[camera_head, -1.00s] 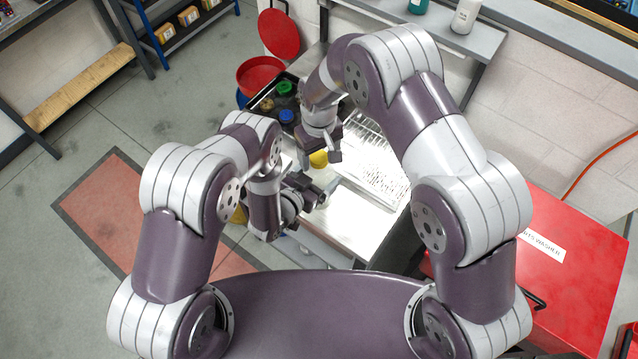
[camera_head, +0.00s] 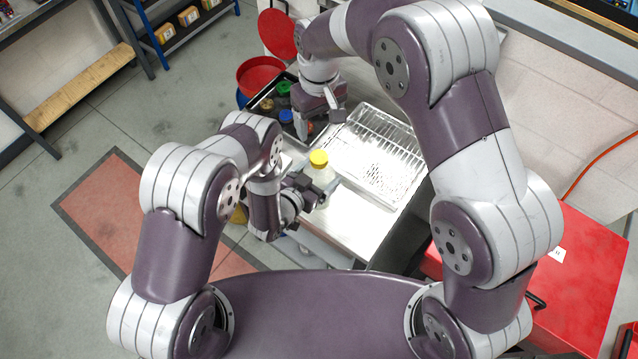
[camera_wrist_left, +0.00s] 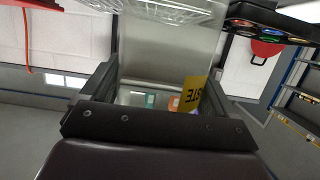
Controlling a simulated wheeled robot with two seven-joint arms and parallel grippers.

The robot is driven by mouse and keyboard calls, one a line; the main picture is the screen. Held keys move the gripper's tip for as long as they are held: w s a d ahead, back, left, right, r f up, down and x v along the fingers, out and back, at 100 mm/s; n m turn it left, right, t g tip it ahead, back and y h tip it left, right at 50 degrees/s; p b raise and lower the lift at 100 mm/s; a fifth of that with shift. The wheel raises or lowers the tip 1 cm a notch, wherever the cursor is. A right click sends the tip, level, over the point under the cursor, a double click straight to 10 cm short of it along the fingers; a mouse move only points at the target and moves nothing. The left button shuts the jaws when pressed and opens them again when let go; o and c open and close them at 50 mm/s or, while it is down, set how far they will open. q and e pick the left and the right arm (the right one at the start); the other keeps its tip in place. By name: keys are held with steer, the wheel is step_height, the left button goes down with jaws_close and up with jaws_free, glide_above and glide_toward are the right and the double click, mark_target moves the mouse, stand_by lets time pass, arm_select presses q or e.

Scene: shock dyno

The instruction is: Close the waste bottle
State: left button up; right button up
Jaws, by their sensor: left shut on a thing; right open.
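The waste bottle (camera_head: 323,174) is a clear bottle standing at the left part of the bright metal worktop. A yellow cap (camera_head: 319,158) sits on its top; I cannot tell how tight it is. My left gripper (camera_head: 317,190) is shut on the bottle's body from the near side. In the left wrist view the bottle's yellow label (camera_wrist_left: 193,92), with the letters "STE", shows between the fingers; the cap is not seen there. My right gripper (camera_head: 321,122) is open and empty, behind and above the cap, apart from it, near the dark tray.
A dark tray (camera_head: 262,104) with several colored-cap containers, one green (camera_head: 284,88), stands behind the bottle. A wire rack (camera_head: 378,145) lies to the right. The front of the worktop (camera_head: 350,222) is clear. A red bin (camera_head: 262,74) stands beyond.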

arm_select(q)
steer(key=o, duration=1.8)
arm_select(e)
step_height(320, 180, down, 4)
steer(key=b, duration=0.3)
steer(key=shift+r+b, duration=0.1)
steer(key=shift+b, duration=0.25)
arm_select(q)
steer(key=shift+v, duration=6.35)
